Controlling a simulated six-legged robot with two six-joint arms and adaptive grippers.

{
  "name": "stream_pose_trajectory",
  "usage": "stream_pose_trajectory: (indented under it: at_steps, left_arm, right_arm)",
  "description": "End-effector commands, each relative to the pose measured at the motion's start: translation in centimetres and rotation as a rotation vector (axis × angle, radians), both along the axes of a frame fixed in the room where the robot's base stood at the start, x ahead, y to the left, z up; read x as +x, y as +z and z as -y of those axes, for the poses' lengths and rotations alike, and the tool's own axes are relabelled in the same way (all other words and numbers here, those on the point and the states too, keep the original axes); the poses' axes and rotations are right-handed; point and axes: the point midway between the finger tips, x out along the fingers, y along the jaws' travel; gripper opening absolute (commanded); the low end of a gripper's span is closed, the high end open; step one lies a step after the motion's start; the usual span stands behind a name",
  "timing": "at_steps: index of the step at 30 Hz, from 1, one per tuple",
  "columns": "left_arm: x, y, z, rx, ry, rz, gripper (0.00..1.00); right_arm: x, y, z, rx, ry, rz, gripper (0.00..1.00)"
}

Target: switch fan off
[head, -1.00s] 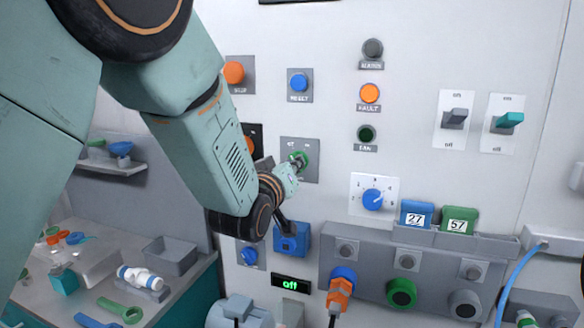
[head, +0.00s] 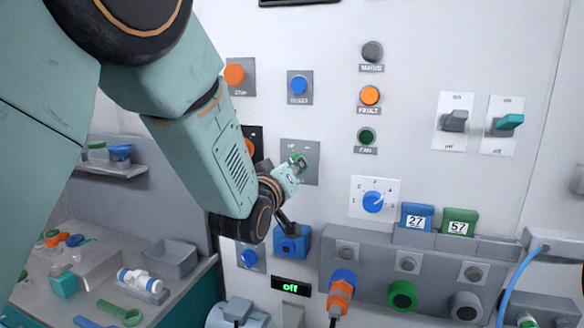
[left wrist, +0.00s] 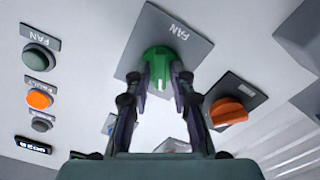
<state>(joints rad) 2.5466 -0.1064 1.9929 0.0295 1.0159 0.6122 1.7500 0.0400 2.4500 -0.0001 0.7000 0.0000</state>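The green fan knob (left wrist: 158,62) sits on a grey plate labelled FAN (left wrist: 178,31) in the left wrist view. My left gripper (left wrist: 163,76) has a finger on each side of the knob's grip and looks closed on it. A white mark shows on the knob between the fingers. In the head view the knob (head: 298,159) is partly hidden by my left gripper (head: 296,168). The round fan lamp (head: 367,136) is dark green and looks unlit; it also shows in the left wrist view (left wrist: 38,61). My right gripper is not in view.
An orange knob (left wrist: 228,112) is close beside the left gripper. On the panel are an orange fault lamp (head: 370,95), blue reset button (head: 298,84), blue dial (head: 373,202) and two levers (head: 455,120) (head: 509,122). A small display (head: 290,286) reads "off".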

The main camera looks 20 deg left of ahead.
Motion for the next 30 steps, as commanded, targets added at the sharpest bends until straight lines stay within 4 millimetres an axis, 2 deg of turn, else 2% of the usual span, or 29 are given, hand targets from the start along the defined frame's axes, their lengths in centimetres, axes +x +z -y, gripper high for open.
stream_pose_trajectory:
  at_steps: [1, 13, 23, 26, 30]
  left_arm:
    - [0.0, 0.0, 0.0, 0.000, 0.000, 0.000, 0.32]
    - [0.0, 0.1, 0.0, 0.001, 0.000, 0.002, 0.65]
    - [-0.2, 0.1, 0.0, 0.001, 0.000, 0.001, 0.65]
    - [-1.0, 0.0, 0.0, 0.002, 0.000, 0.000, 0.65]
    - [-3.2, 0.0, -0.1, 0.002, 0.001, 0.000, 0.65]
  right_arm:
    - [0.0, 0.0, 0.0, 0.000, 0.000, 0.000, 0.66]
    - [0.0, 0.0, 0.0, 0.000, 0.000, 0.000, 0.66]
    - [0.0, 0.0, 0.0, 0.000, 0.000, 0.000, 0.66]
    - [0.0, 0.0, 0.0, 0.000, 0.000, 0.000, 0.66]
    - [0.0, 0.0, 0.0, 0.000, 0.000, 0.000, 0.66]
